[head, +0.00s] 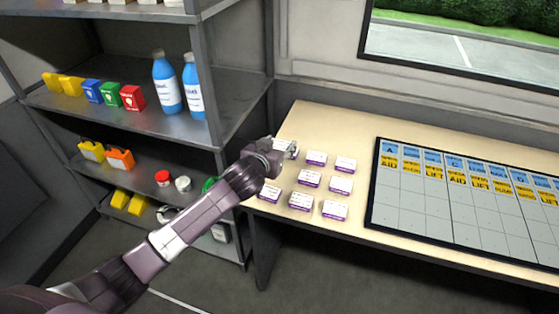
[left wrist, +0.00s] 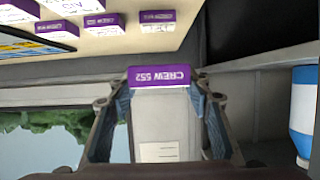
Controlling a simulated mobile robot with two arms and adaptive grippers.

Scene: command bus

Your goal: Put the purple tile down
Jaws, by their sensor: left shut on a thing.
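My left gripper (head: 286,148) is over the left end of the wooden table, at the back-left of a group of purple-and-white tiles. In the left wrist view my left gripper (left wrist: 158,92) is shut on a purple tile (left wrist: 160,76). Its purple edge reads "CREW 552" upside down, and the fingers hold it by its two ends. In the head view the gripper mostly hides this tile. Several other purple-edged tiles (head: 309,178) lie in loose rows on the table. Its height above the table is hard to tell. My right gripper is not in view.
A dark-framed board (head: 420,210) with blue and yellow tiles lies right of the purple tiles. A grey shelf (head: 240,110) with blue-and-white bottles (head: 166,82), colored boxes and rolls stands left of the table (head: 345,120). A window is behind. Bare tabletop lies around the tiles.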

